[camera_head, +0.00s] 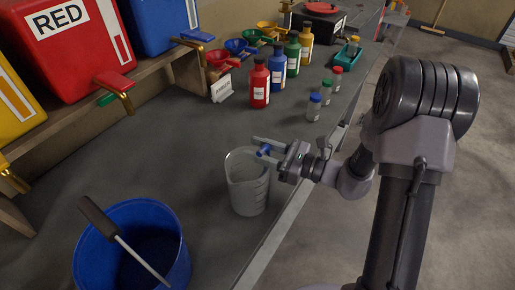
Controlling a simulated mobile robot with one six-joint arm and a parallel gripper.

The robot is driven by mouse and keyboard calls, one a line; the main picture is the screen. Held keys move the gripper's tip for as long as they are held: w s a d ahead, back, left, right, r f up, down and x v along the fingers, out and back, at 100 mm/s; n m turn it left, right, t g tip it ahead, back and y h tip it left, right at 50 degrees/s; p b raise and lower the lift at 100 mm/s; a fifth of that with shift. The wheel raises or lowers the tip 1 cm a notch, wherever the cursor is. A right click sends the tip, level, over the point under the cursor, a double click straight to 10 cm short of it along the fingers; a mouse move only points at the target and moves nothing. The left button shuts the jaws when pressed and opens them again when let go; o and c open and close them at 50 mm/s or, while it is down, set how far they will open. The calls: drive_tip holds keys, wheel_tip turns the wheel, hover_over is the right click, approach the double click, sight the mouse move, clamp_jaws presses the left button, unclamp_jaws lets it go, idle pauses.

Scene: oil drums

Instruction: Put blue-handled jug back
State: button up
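A clear jug (247,186) with measuring marks stands upright on the grey bench near its front edge, or very slightly above it; I cannot tell which. Its blue handle (264,150) is at the upper right of the jug, facing my gripper. My gripper (262,146) reaches in from the right, with its two fingers apart and the blue handle between them. I cannot tell whether the fingers press on the handle. The jug looks empty.
A blue bucket (169,250) with a dark-handled tool stands at the lower left. Red (260,83), blue, green and yellow bottles and small vials (313,107) stand behind the jug. Colored containers (70,40) sit on a wooden shelf. Bench left of the jug is clear.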

drive_tip(key=shift+r, duration=0.1)
drive_tip(key=p+v, duration=0.3)
drive_tip(key=v, duration=0.9)
drive_tip(key=shift+d, duration=0.1)
